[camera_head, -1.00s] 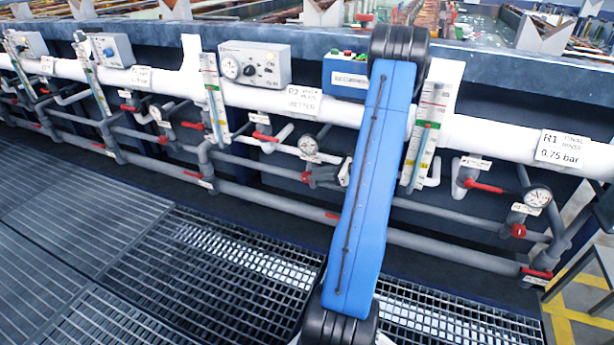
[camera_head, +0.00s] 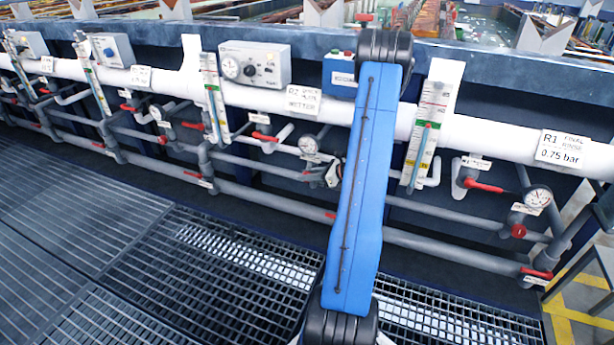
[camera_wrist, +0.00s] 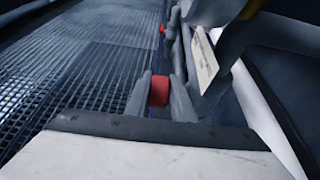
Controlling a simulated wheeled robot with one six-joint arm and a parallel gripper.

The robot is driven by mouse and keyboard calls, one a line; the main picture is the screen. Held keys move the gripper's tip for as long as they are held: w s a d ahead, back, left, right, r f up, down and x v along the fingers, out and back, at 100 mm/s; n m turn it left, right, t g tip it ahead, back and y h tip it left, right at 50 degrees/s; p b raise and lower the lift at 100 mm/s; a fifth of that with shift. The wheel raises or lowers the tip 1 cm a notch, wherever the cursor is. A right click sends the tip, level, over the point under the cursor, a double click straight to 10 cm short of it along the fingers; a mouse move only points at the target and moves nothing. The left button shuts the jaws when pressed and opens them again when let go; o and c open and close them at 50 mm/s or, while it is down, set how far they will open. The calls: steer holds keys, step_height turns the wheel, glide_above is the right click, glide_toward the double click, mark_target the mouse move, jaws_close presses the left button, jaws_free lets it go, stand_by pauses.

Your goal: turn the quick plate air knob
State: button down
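A red knob (camera_wrist: 159,91) shows between the two fingers of my gripper (camera_wrist: 161,88) in the wrist view. The fingers stand on both sides of it with little or no gap. I cannot tell whether they press on it. In the head view my gripper (camera_head: 332,175) is low at the pipework, partly hidden behind my blue arm. A small red handle (camera_head: 306,172) shows just left of it there. I cannot read any label naming the quick plate air knob.
A white pipe (camera_head: 480,135) and a grey lower pipe (camera_head: 440,247) run along the tank front. Flow tubes (camera_head: 423,150), a gauge (camera_head: 537,197) and a control box (camera_head: 255,65) stand around. A white label plate (camera_wrist: 203,60) is close right of my gripper. Floor grating (camera_head: 90,230) is clear.

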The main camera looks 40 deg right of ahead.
steer(key=shift+s+f+t+y, duration=0.15)
steer(key=shift+t+y, duration=0.55)
steer(key=shift+t, duration=1.4)
steer(key=c, duration=1.8)
jaws_free()
steer(key=shift+d, duration=0.1)
steer(key=shift+r+g, duration=0.2)
steer(key=shift+g, duration=0.1)
